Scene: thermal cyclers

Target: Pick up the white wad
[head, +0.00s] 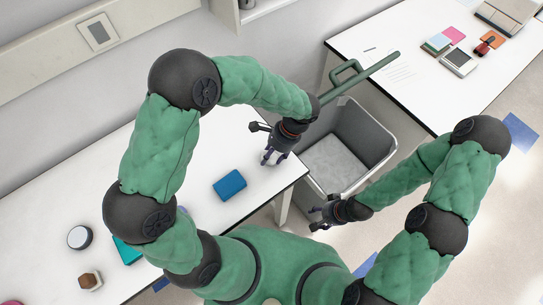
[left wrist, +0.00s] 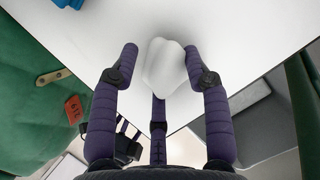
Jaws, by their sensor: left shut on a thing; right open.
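The white wad (left wrist: 163,66) is a pale, rounded lump in the left wrist view. It sits between the purple fingers of my left gripper (left wrist: 161,75), which is shut on it. A third finger shows below the wad. In the head view my left gripper (head: 271,157) points down at the table's right end, near its corner. The wad is hard to make out there against the white top. I cannot tell whether it still touches the table. My right gripper (head: 318,217) is open and empty, in front of the grey bin.
A blue box (head: 229,185) lies on the white table (head: 215,150) left of my left gripper. A grey bin (head: 384,132) stands right of the table. A round white-topped item (head: 79,237) and a brown block (head: 89,280) are at the left. Another table (head: 385,50) holds small items.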

